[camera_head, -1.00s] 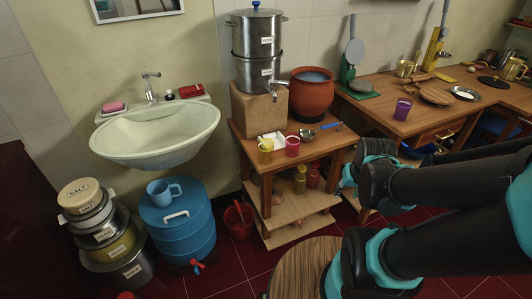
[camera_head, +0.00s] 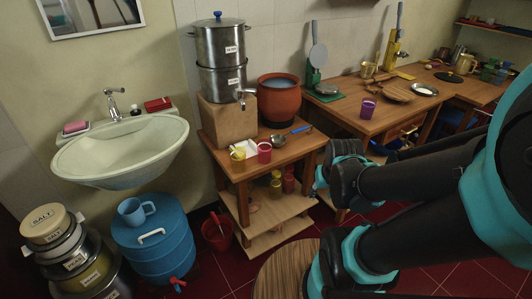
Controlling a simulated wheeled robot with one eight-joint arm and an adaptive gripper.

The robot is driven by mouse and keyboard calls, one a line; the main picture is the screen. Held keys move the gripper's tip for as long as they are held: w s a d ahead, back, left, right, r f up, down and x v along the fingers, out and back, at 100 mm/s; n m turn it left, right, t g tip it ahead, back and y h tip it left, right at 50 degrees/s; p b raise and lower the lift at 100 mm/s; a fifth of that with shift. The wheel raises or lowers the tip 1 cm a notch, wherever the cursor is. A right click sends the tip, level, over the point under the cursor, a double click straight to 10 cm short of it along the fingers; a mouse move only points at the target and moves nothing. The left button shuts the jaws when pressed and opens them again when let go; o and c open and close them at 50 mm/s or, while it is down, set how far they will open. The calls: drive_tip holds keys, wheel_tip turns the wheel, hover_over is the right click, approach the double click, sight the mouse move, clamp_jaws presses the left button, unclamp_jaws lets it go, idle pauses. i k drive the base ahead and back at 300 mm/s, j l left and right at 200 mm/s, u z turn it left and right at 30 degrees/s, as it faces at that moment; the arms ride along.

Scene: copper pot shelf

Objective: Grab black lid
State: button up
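A flat, round black piece (camera_head: 449,77), which looks like the black lid, lies on the wooden table at the far right. It is small in this view, and I cannot make out a knob on it. My black and teal arm reaches in from the right edge and folds in front of the table. I cannot make out my gripper's fingers in this view. No part of my arm touches the black piece.
A wooden table (camera_head: 372,122) holds a purple cup (camera_head: 368,108), a wooden board (camera_head: 398,92) and a white-centred plate (camera_head: 424,89). A shelf stand with a clay pot (camera_head: 279,101) is nearer. A blue water drum (camera_head: 158,248) stands under the sink (camera_head: 122,152).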

sight(449, 76)
drive_tip(key=z, duration=1.3)
drive_tip(key=i+l+z, duration=0.4)
drive_tip(key=i, duration=0.75)
drive_tip(key=i+z, duration=0.35)
drive_tip(key=i, duration=0.8)
drive_tip(key=i+u, duration=0.1)
drive_tip(key=i, duration=0.45)
drive_tip(key=i+l, duration=0.15)
drive_tip(key=i, duration=0.4)
drive_tip(key=i+l+u, duration=0.15)
drive_tip(key=i, duration=0.45)
drive_tip(key=i+l+u, duration=0.15)
drive_tip(key=i+u, duration=0.35)
drive_tip(key=i+l+u, duration=0.2)
drive_tip(key=u, duration=0.25)
drive_tip(key=i+l+u, duration=0.35)
drive_tip(key=u, duration=0.15)
drive_tip(key=i+l+u, duration=0.2)
drive_tip(key=l+u, duration=0.25)
drive_tip(key=l, duration=0.15)
